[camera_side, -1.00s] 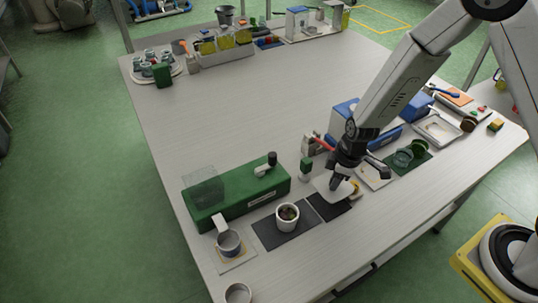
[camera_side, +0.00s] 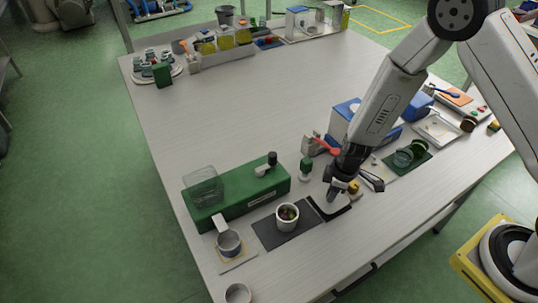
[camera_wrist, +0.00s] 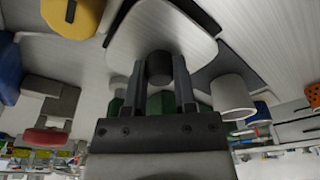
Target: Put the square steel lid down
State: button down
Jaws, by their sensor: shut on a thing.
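The square steel lid (camera_side: 326,207) is a pale, round-cornered plate with a dark knob (camera_wrist: 160,66). My gripper (camera_side: 334,194) is shut on that knob, one finger on each side in the wrist view (camera_wrist: 160,75). The lid is roughly level over the small dark mat (camera_side: 341,212), which shows mainly along the lid's right and front edges. I cannot tell whether the lid touches the mat. A white cup (camera_side: 287,217) with dark contents stands on a larger dark mat (camera_side: 268,234) to the left; the cup also shows in the wrist view (camera_wrist: 232,94).
A long green box (camera_side: 243,193) lies behind and left of the cup. A green-topped item (camera_side: 306,168) stands close behind the lid. A yellow object (camera_side: 354,187) is just right of my gripper. The table's front right (camera_side: 350,245) and wide middle are clear.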

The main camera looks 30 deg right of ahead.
aim_at(338, 198)
jog(key=shift+f, duration=0.6)
jog(key=shift+f, duration=0.1)
jog(key=shift+c, duration=2.1)
grip_release()
notch_tip(338, 198, up, 12)
jog(key=s+d, duration=0.1)
jog(key=shift+s+d, duration=0.15)
jog(key=s+d+r+m+t+h, duration=0.1)
jog(key=s+d+r+m, duration=0.4)
jog(key=s+r+m, duration=0.3)
jog(key=shift+s+r+m, duration=0.25)
jog(key=shift+r+m, duration=0.25)
